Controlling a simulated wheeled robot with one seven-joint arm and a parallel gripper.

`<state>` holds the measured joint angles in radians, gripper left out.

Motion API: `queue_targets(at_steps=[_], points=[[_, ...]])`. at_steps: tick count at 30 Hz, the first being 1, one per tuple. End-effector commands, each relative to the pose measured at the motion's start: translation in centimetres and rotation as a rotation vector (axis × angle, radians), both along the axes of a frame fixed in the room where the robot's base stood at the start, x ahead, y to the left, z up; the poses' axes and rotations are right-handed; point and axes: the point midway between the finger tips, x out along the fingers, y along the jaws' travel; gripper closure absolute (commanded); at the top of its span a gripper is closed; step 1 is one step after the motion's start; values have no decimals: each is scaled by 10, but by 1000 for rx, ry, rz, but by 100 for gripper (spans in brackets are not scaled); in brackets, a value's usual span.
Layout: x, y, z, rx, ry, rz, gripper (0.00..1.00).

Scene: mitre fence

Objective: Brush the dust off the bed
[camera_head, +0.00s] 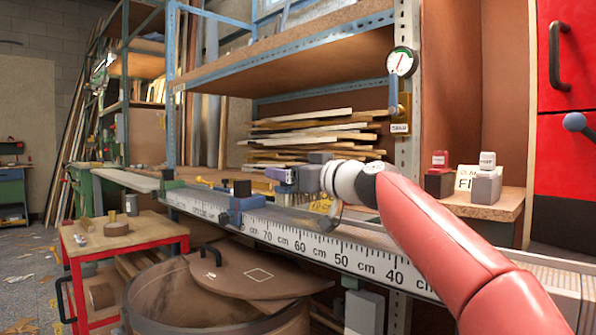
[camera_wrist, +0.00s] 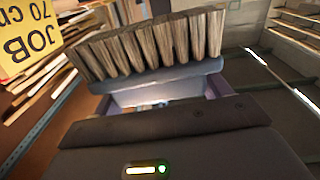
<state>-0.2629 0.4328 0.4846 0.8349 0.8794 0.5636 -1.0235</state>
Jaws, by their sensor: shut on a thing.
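My gripper (camera_head: 292,178) is at the end of my red arm, over the long fence bed (camera_head: 290,213) behind the white ruler. It is shut on a brush. In the wrist view the brush's pale bristles (camera_wrist: 150,45) point away from my gripper (camera_wrist: 160,95), with its blue-grey back (camera_wrist: 160,76) between the fingers. In the head view the brush is small and partly hidden by the gripper. I cannot tell whether the bristles touch the bed. Dust on the bed cannot be made out at this size.
A ruler (camera_head: 290,238) runs along the bed's front, with a blue stop block (camera_head: 240,207) on it at left. A yellow job card (camera_wrist: 28,38) reads 70 cm. Stacked boards (camera_head: 310,135) lie behind. A round brown bin (camera_head: 215,320) and red cart (camera_head: 125,236) stand below.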

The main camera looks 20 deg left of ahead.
Motion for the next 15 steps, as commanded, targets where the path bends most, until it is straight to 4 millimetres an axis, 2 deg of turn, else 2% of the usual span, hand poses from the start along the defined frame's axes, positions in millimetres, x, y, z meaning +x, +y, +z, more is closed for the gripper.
queue_targets(at_steps=[1,15], points=[[-1,18,-32,-36,66,46,46],[1,14,33,-32,57,37,46]])
